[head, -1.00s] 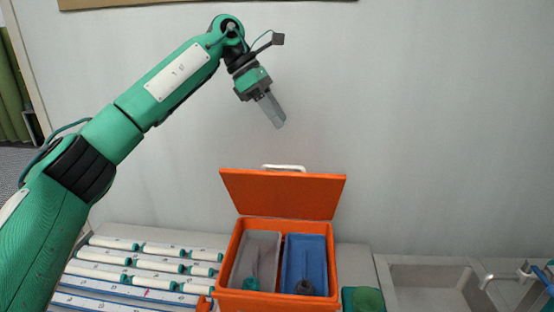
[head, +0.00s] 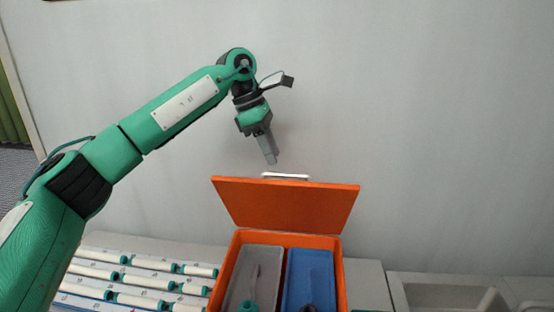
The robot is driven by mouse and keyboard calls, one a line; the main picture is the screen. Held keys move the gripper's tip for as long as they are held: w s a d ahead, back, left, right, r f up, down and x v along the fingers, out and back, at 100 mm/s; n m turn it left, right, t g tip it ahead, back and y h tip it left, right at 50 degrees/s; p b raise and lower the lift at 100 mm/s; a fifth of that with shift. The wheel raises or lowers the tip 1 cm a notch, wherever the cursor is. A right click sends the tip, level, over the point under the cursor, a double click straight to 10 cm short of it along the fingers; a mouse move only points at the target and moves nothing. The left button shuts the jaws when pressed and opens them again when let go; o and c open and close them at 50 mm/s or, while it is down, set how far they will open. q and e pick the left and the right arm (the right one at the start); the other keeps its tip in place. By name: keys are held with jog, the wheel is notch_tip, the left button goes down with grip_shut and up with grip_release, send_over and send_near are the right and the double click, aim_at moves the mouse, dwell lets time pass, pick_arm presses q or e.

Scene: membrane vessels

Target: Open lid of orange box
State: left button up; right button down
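The orange box (head: 229,268) stands on the counter at the bottom centre of the head view. Its orange lid (head: 286,205) is raised and leans back at the rear, with a white handle (head: 285,176) on its top edge. Inside are a grey tray (head: 246,275) and a blue tray (head: 309,275), each with a tool in it. My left gripper (head: 271,158) points down just above and left of the handle, apart from it. Its fingers look close together with nothing seen between them. My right gripper is out of view.
Several white membrane vessels (head: 140,282) with green ends lie in rows at the left. A grey sink (head: 440,292) is at the lower right. A plain wall (head: 430,120) rises behind the box. The space above the box is free apart from my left arm.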

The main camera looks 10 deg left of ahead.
pick_arm(q)
jog(key=x, duration=0.3)
jog(key=shift+s+d+p, duration=0.1)
jog(key=shift+s+p, duration=0.15)
jog(key=shift+p, duration=0.15)
jog(key=shift+w+d+f, duration=0.1)
jog(key=shift+w+f, duration=0.05)
jog(key=shift+f, duration=0.25)
grip_shut()
